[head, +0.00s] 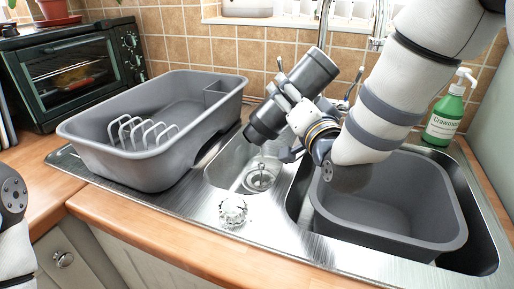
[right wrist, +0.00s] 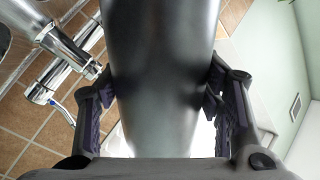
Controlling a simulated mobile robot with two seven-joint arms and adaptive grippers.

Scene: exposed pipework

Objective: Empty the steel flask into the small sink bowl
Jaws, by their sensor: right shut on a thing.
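The steel flask (head: 308,73) is dark grey. It is tilted steeply over the small sink bowl (head: 232,165), its lower end pointing down and left. My right gripper (head: 288,100) is shut around its middle; the flask also fills the centre of the right wrist view (right wrist: 160,60) between both fingers (right wrist: 160,90). The flask's lower end is above the bowl and apart from it. A thin pale streak shows between that end and the drain (head: 260,181); I cannot tell whether it is liquid. The flask's inside is hidden. My left gripper is out of view.
A grey dish rack tub (head: 150,160) stands on the drainer at left. A grey basin (head: 385,215) sits in the large bowl at right. A clear glass object (head: 232,211) is on the sink's front rim. The tap (head: 322,30) and green soap bottle (head: 443,120) stand behind.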

